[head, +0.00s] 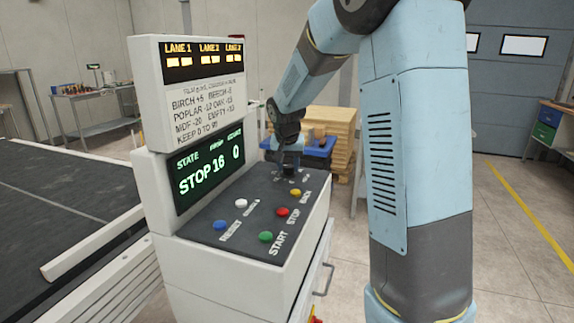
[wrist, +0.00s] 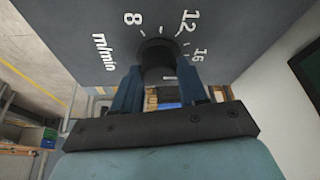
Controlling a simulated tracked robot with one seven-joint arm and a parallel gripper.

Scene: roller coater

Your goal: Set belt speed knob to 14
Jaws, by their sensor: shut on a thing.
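The belt speed knob (wrist: 158,54) is dark and round and stands on the grey panel, with the printed marks 8, 12 and 16 and "m/min" around it. My gripper (wrist: 157,85) is shut on it, one blue finger on each side. The knob's pointer is not visible to me. In the head view my gripper (head: 290,160) reaches down to the far end of the control panel (head: 215,242) and hides the knob. The green display (head: 209,169) reads STOP, 16 and 0.
Green (head: 266,237), red (head: 282,212), yellow (head: 295,193), blue (head: 220,225) and white (head: 241,203) buttons sit on the panel's nearer part. The upright sign (head: 198,95) rises at the panel's left. A blue tray (head: 322,148) and stacked boards (head: 340,125) stand behind.

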